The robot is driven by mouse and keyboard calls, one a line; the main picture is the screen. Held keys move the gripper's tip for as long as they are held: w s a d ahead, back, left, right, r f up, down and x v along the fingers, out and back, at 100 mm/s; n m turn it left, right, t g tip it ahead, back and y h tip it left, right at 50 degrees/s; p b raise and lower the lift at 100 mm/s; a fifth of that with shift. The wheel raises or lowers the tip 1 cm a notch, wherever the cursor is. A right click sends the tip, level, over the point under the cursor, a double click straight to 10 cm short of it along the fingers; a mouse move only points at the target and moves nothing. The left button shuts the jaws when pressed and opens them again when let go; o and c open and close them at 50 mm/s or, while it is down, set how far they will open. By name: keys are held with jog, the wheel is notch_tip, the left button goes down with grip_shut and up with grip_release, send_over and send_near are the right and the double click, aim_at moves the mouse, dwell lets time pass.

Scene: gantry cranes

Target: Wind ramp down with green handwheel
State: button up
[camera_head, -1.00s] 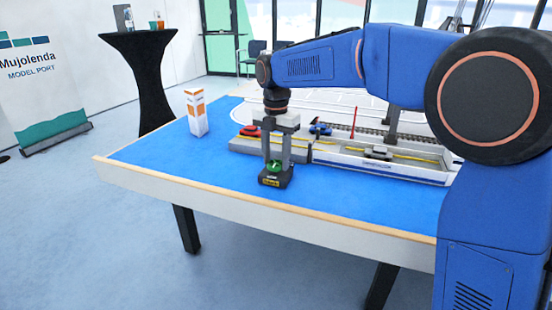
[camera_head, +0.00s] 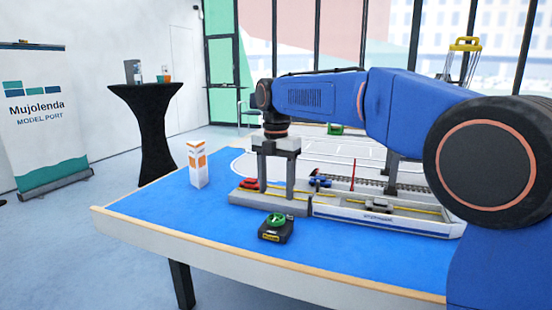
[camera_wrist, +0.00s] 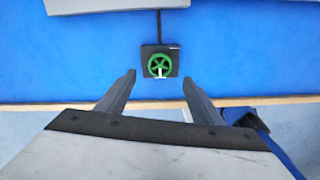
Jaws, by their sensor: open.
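The green handwheel (camera_head: 276,219) sits on a small black box (camera_head: 275,233) with a yellow label, on the blue table top. The wheel also shows from above in the wrist view (camera_wrist: 159,66), with a pale handle on its near side. My gripper (camera_head: 276,193) is open and empty, above the table and apart from the wheel. In the wrist view its two fingers (camera_wrist: 158,77) point toward the wheel with a wide gap. A grey quay (camera_head: 258,199) stands behind the box, beside a long white vessel (camera_head: 390,220). I cannot make out the ramp's position clearly.
A red car (camera_head: 249,184) stands on the quay, and a grey car (camera_head: 378,206) is on the vessel. A blue vehicle (camera_head: 319,181) and a red pole (camera_head: 352,175) are close behind. A white-orange carton (camera_head: 197,165) stands left. The table's front left is clear.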

notch_tip(320, 180, up, 9)
dwell(0.3)
